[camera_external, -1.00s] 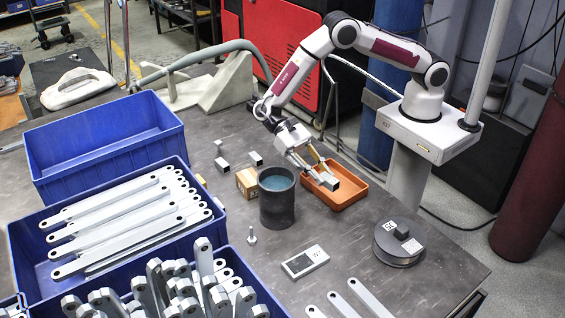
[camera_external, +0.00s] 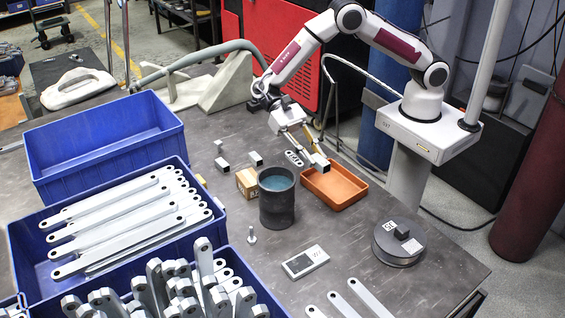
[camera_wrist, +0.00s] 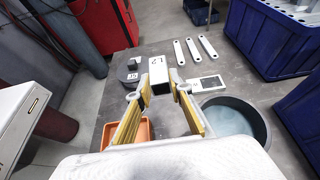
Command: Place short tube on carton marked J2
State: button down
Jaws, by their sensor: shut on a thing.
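My gripper (camera_external: 308,150) is shut on a short square tube (camera_external: 319,162), white with a dark end, held above the left rear edge of the orange tray. In the wrist view my gripper (camera_wrist: 160,88) has the short tube (camera_wrist: 158,72) between its fingertips, with a small marking on its pale face. A small brown carton (camera_external: 247,182) stands on the table left of the tray, behind the dark bucket and left of my gripper. Its marking is too small to read, and the carton is not visible in the wrist view.
The orange tray (camera_external: 352,203) looks empty. A dark bucket (camera_external: 277,212) stands beside the carton. Small tube-like pieces (camera_external: 222,164) lie behind and left of the carton. A round grey disc (camera_external: 398,255) is at right. Blue bins (camera_external: 60,150) fill the left side.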

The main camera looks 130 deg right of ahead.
jog(key=w+d+m+t+h, duration=0.1)
jog(key=w+d+m+t, duration=0.4)
jog(key=d, duration=0.6)
jog(key=m+t+h, duration=0.3)
jog(key=m+t, duration=0.1)
send_over(251, 171)
notch_tip(251, 171, down, 4)
jog(key=shift+s+f, duration=0.1)
jog(key=shift+f, duration=0.35)
jog(key=shift+f, duration=3.15)
jog(key=shift+f, duration=1.85)
jog(key=shift+f, duration=0.15)
